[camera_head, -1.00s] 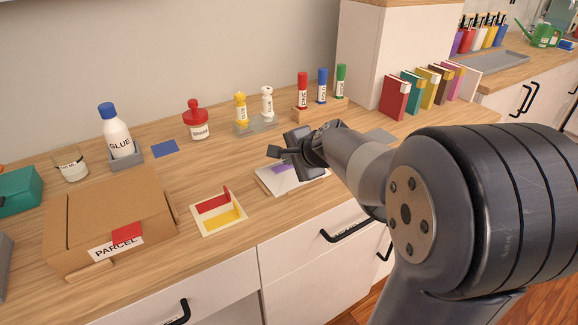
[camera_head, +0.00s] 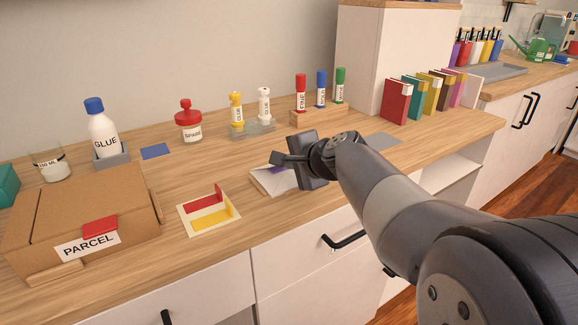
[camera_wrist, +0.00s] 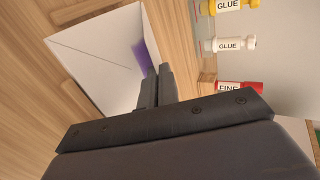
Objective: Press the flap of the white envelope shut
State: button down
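The white envelope (camera_head: 264,184) lies on the wooden counter, partly hidden by my gripper in the head view. It fills the upper left of the wrist view (camera_wrist: 92,62), with crease lines on its white face and a purple patch (camera_wrist: 142,58) near its right edge. I cannot tell how far its flap stands up. My gripper (camera_head: 276,158) is over the envelope's far right part. In the wrist view its two fingers (camera_wrist: 157,84) are together, with nothing seen between them, beside the purple patch. Whether they touch the envelope is unclear.
A card with red and yellow pieces (camera_head: 208,228) lies left of the envelope, then a parcel box (camera_head: 70,205). Glue bottles (camera_head: 264,104) on a grey tray and markers (camera_head: 300,92) in a wooden block stand behind.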

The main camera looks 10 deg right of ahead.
jog(key=c, duration=1.7)
grip_release()
jog(key=shift+r+p, duration=0.15)
jog(key=shift+p, duration=0.45)
jog(key=shift+w+r+g+p, duration=0.1)
jog(key=shift+r+g+p, duration=0.15)
jog(key=shift+p, duration=0.85)
jog(key=shift+g+p, duration=0.25)
jog(key=shift+p, duration=0.25)
